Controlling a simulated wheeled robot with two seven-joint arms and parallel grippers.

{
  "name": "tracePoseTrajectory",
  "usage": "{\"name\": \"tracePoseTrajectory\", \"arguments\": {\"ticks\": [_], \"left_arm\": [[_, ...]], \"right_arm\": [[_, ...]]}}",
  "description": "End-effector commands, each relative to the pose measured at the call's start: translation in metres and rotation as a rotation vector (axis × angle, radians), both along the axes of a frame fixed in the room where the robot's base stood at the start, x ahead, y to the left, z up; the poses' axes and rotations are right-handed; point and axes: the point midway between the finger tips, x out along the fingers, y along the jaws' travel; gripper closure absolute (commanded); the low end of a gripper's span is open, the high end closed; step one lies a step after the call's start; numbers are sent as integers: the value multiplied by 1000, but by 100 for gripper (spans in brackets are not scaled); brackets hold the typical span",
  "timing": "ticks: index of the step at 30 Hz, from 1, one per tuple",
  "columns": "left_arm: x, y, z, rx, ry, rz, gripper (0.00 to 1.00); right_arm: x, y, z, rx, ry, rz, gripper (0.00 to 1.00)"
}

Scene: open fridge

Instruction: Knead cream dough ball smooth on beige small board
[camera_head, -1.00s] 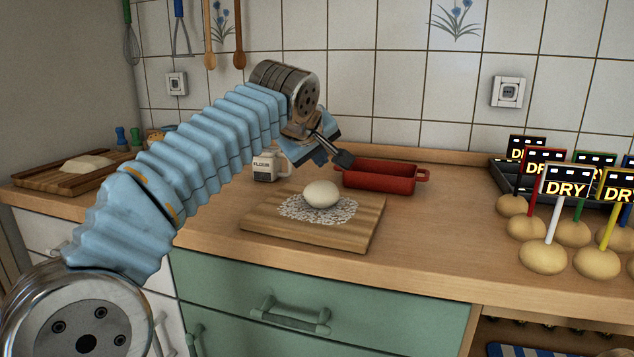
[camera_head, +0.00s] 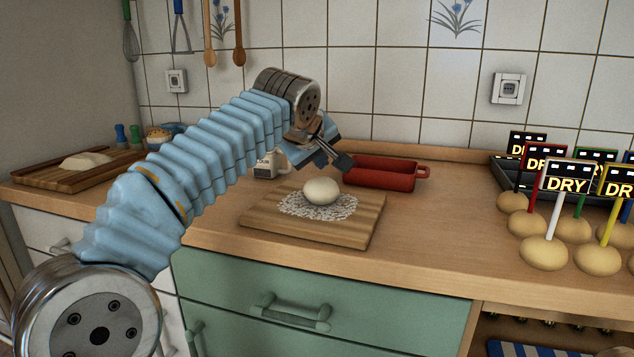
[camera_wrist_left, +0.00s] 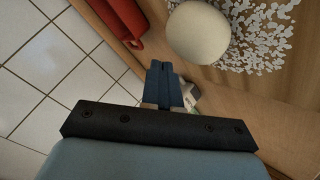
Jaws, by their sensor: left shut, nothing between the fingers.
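The cream dough ball (camera_head: 322,191) sits on a patch of white flour on the beige small board (camera_head: 357,232). It looks round and slightly flattened, and it also shows in the left wrist view (camera_wrist_left: 198,33). My left gripper (camera_head: 343,163) is above and just behind the ball, tilted down, apart from it. In the left wrist view its two fingers (camera_wrist_left: 163,80) are together with nothing between them. My right gripper is not in view.
A red baking dish (camera_head: 385,174) stands close behind the board. A white flour container (camera_head: 266,166) is partly hidden behind my left arm. Several potatoes with "DRY" signs (camera_head: 543,252) fill the right side. A larger board with dough (camera_head: 85,162) lies far left.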

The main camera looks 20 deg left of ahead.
Motion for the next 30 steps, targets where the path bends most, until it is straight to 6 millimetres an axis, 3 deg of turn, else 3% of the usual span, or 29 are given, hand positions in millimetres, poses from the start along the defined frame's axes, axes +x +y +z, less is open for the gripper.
{"name": "tracePoseTrajectory", "arguments": {"ticks": [30], "left_arm": [[0, 0, -14, 0, 1, 1, 100]], "right_arm": [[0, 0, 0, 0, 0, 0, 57]]}}
